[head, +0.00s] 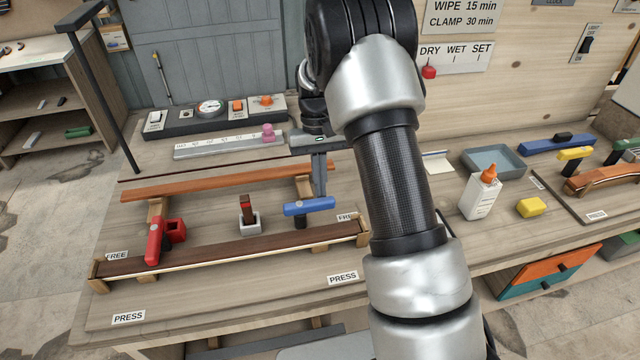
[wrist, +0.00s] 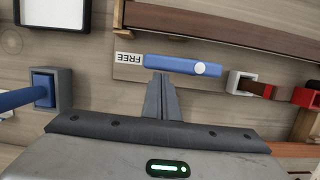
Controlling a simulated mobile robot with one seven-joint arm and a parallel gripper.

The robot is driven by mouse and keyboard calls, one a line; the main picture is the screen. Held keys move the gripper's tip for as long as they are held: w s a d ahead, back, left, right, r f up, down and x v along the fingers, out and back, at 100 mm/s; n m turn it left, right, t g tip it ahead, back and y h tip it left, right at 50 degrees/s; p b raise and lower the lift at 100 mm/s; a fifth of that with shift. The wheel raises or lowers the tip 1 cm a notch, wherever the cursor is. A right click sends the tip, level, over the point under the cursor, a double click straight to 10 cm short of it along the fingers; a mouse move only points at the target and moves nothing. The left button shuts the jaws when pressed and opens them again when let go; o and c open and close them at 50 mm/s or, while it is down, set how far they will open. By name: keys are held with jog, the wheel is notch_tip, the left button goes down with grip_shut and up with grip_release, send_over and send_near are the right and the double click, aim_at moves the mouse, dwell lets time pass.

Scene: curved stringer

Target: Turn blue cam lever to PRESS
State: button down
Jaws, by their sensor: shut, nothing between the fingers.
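The blue cam lever (head: 310,206) lies across its dark post, to the right of the middle of the bench jig. Its right end is by a FREE label (head: 346,217), and a PRESS label (head: 342,278) is nearer the front edge. In the wrist view the blue lever (wrist: 182,65) lies crosswise just beyond my fingertips, with the FREE label (wrist: 130,58) at its left end. My gripper (wrist: 162,80) is shut and empty, its tips close to the lever; I cannot tell whether they touch. In the head view my gripper (head: 319,190) points down behind the lever.
A red cam lever (head: 155,240) stands at the left, between FREE and PRESS labels. A small clamp block with a red-brown piece (head: 248,215) stands between the levers. A dark wooden strip (head: 230,248) runs in front. A glue bottle (head: 482,195) and tray (head: 493,160) are right.

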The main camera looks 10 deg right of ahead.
aim_at(328, 198)
jog(key=shift+s+d+m, duration=0.15)
jog(key=shift+s+m, duration=0.1)
jog(key=shift+m, duration=0.15)
jog(key=s+m, duration=0.1)
jog(key=m, duration=0.1)
jog(key=s+m+y, duration=0.1)
jog(key=m, duration=0.1)
jog(key=shift+s+d+p, duration=0.2)
jog(key=shift+d+p, duration=0.1)
jog(key=shift+d, duration=0.05)
jog(key=s+m, duration=0.1)
jog(key=m, duration=0.1)
jog(key=s+m+y, duration=0.1)
jog(key=shift+a+r+m+t, duration=0.1)
jog(key=shift+a+m+t, duration=0.05)
jog(key=shift+m+t, duration=0.25)
jog(key=m, duration=0.1)
jog(key=s+m, duration=0.1)
jog(key=shift+s+a+m+p, duration=0.3)
jog(key=shift+m+p, duration=0.1)
jog(key=m, duration=0.1)
jog(key=s+a+m+t, duration=0.1)
jog(key=shift+s+m+y+p, duration=0.15)
jog(key=shift+m+y+p, duration=0.15)
jog(key=m, duration=0.1)
jog(key=s+a+m, duration=0.1)
jog(key=shift+m+t+p, duration=0.35)
jog(key=shift+m+t, duration=0.05)
jog(key=shift+s+a, duration=0.2)
jog(key=shift+a, duration=0.25)
